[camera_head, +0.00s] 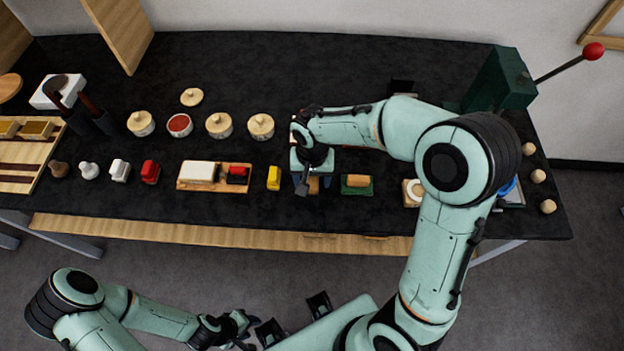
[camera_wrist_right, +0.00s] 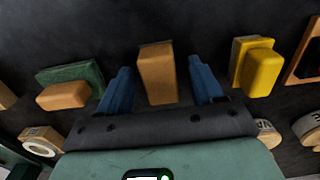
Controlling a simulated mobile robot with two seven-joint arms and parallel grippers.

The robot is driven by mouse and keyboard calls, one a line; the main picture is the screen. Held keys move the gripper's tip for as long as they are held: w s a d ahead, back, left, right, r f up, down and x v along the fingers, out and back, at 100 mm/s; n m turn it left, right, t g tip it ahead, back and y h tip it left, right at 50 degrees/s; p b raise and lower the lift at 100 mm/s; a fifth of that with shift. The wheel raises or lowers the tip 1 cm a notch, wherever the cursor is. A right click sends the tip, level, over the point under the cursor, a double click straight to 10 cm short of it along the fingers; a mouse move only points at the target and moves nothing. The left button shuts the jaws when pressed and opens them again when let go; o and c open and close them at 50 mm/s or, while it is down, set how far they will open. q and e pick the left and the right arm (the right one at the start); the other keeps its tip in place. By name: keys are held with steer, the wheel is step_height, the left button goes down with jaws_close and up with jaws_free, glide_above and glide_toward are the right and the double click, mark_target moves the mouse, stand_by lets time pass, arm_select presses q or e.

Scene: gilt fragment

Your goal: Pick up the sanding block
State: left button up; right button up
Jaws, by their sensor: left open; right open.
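A tan block (camera_wrist_right: 158,78), which looks like the sanding block, stands on the dark bench between the two blue fingers of my right gripper (camera_wrist_right: 160,66). Gaps show on both sides of it, so the fingers are open around it and apart from it. In the head view my right gripper (camera_head: 312,183) is over the front part of the bench, and only a bit of the tan block (camera_head: 314,187) shows under it. My left gripper (camera_head: 293,319) is open, low in front of the bench and away from the objects.
A yellow block (camera_head: 273,178) stands just left of my right gripper. A green piece with a tan block on it (camera_head: 357,185) lies just right. A wooden board with blocks (camera_head: 215,186) lies further left. Several lidded pots (camera_head: 219,126) stand behind. A green machine (camera_head: 502,78) stands back right.

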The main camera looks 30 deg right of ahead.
mark_target(312, 178)
steer(key=c, duration=1)
steer(key=shift+c, duration=0.2)
arm_select(q)
steer(key=w+r+p, duration=0.2)
steer(key=r, duration=0.1)
steer(key=shift+r+p, duration=0.1)
steer(key=shift+p, duration=0.2)
arm_select(e)
step_height(312, 178, up, 20)
steer(key=shift+o, duration=0.9)
steer(key=shift+c, duration=0.4)
